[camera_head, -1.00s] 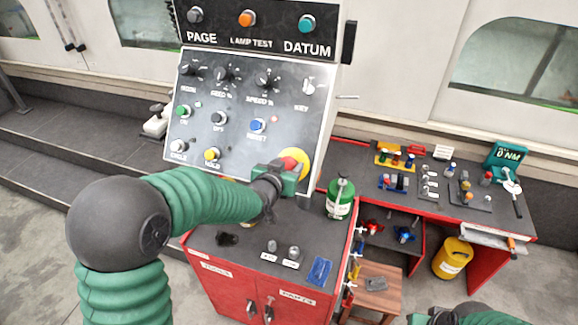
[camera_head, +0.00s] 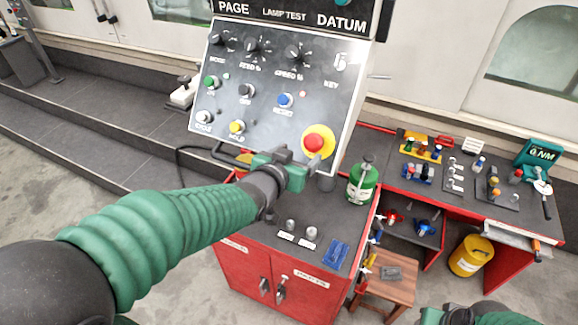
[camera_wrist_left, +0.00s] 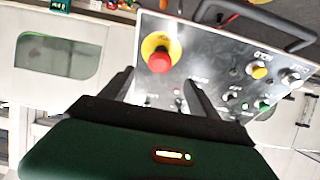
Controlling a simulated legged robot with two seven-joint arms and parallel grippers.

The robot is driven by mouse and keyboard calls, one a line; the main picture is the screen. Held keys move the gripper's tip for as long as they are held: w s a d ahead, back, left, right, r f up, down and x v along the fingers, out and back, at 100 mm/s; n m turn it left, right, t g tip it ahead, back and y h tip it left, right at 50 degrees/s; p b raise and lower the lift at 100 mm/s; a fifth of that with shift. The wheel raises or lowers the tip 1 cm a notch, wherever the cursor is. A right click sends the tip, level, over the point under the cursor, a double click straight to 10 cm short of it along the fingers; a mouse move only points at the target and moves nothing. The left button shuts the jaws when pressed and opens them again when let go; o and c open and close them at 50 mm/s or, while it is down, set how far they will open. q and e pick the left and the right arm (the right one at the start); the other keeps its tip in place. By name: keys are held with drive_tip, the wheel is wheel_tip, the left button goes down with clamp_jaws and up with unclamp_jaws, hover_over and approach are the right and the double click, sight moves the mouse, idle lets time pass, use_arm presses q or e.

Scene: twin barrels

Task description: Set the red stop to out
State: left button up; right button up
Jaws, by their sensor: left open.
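The red stop (camera_head: 315,142) is a red mushroom button on a yellow round base at the lower right of the grey control panel (camera_head: 262,128). In the left wrist view the red stop (camera_wrist_left: 160,60) shows whole, beyond and between the fingers. My left gripper (camera_head: 290,160) is just below and left of the stop in the head view, apart from it as far as I can tell. The left wrist view shows its two dark fingers (camera_wrist_left: 157,88) spread with nothing between them. My right gripper (camera_head: 450,316) shows only partly at the bottom edge, and its jaws are unclear.
A green bottle (camera_head: 362,182) stands on the red cabinet (camera_head: 285,262) right of my left gripper. Other panel buttons, such as a blue one (camera_head: 285,100) and a yellow one (camera_head: 237,127), sit left of the stop. A red workbench (camera_head: 500,215) with small tools stands to the right.

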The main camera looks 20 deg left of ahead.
use_arm(q)
drive_tip(key=v, duration=0.5)
drive_tip(key=shift+s+r+p, duration=0.15)
drive_tip(key=shift+s+p, duration=0.2)
drive_tip(key=shift+s, duration=0.05)
drive_tip(key=shift+w+a, duration=0.1)
drive_tip(key=s+f+g+b, duration=0.3)
drive_tip(key=s+f+b, duration=0.1)
drive_tip(key=f, duration=0.7)
drive_tip(key=s+f+g+b, duration=0.4)
drive_tip(key=s+f, duration=0.2)
drive_tip(key=f, duration=0.5)
drive_tip(key=s+f+g+b, duration=0.4)
drive_tip(key=s+f, duration=0.1)
drive_tip(key=f, duration=0.6)
